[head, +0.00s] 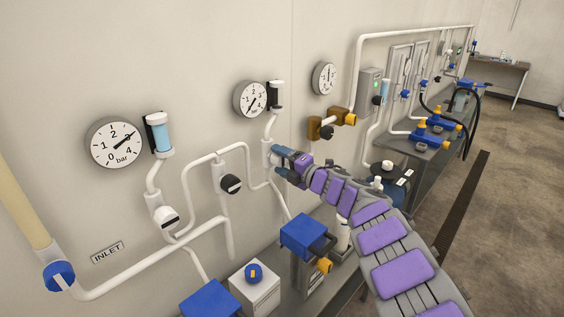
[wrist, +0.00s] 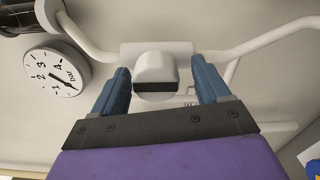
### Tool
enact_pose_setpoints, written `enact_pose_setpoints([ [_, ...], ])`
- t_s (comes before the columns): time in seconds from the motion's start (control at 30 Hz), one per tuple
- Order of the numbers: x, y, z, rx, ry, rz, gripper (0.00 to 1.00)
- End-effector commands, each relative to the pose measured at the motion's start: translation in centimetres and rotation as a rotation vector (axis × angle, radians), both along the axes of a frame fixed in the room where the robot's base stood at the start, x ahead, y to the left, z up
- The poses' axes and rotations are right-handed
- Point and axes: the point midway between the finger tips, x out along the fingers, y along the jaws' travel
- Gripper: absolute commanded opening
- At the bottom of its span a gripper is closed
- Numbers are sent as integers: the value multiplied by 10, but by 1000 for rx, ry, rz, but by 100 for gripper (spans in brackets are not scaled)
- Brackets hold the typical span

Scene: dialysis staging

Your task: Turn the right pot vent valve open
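A white valve knob with a black band (wrist: 156,74) sits on a white pipe fitting in the wrist view, between the two blue fingers of my gripper (wrist: 160,70). The fingers are apart on either side of the knob, with a gap showing on both sides. In the head view my gripper (head: 280,157) is at the white valve body (head: 266,150) below the middle gauge (head: 250,99). The knob itself is hidden there behind my gripper. I cannot tell from the labels in view which valve is the right pot vent.
A left gauge (head: 114,143), a blue-filled sight tube (head: 159,134), a white-and-black knob (head: 168,217) and a black knob (head: 231,184) are on the wall. A blue-topped unit (head: 303,234) stands below my arm. A brass fitting (head: 328,122) is to the right.

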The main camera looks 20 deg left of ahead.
Motion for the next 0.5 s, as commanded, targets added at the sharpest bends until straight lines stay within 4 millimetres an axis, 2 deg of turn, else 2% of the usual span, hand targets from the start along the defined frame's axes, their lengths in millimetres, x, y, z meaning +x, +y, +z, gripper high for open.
enact_pose_setpoints([
  [0.27, 0, -3, 1, 1, -1, -2, 76],
  [0.5, -7, -17, 2, 0, 0, 0, 76],
])
